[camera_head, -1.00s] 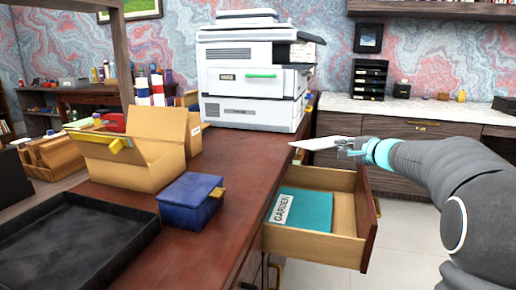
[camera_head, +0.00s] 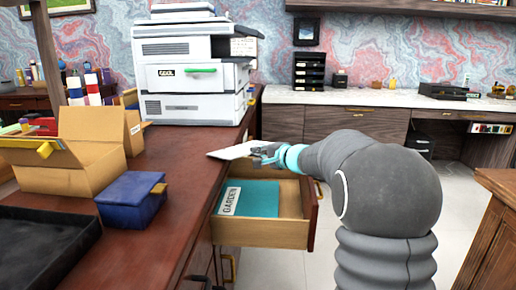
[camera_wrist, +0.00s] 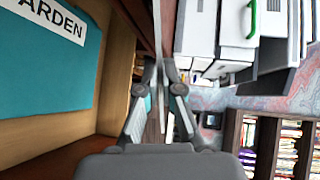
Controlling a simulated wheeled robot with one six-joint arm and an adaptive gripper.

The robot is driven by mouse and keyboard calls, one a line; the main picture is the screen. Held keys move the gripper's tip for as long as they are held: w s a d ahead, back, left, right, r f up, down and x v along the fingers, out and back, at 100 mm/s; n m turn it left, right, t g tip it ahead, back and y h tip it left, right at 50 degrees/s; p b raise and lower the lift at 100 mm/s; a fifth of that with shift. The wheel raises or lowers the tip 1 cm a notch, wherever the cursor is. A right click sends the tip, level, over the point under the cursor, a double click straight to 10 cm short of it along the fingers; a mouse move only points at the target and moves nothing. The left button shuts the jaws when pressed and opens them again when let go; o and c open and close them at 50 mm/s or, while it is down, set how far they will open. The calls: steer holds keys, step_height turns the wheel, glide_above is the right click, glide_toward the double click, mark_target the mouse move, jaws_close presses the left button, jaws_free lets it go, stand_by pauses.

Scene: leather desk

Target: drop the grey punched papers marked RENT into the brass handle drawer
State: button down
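My gripper (camera_head: 262,154) is shut on a thin pale grey-white sheet of papers (camera_head: 232,151), held nearly flat above the far end of the open drawer, partly over the desk edge. In the wrist view the papers (camera_wrist: 158,50) show edge-on between the fingers (camera_wrist: 163,78). No RENT marking or punch holes can be read. The pulled-out wooden drawer (camera_head: 290,233) has a brass handle (camera_head: 319,189) on its dark front. Teal papers marked GARDEN (camera_head: 262,198) lie inside; they also show at left in the wrist view (camera_wrist: 60,68).
On the dark red desk (camera_head: 150,235) stand a white printer (camera_head: 190,75), a cardboard box (camera_head: 75,175), a blue box (camera_head: 130,203) and a black tray (camera_head: 40,240). Another wooden cabinet (camera_head: 495,240) stands at right. Tiled floor lies between.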

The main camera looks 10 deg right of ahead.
steer(key=c, duration=1.2)
jaws_free()
steer(key=shift+c, duration=0.2)
steer(key=shift+f, duration=0.1)
steer(key=v, duration=1.2)
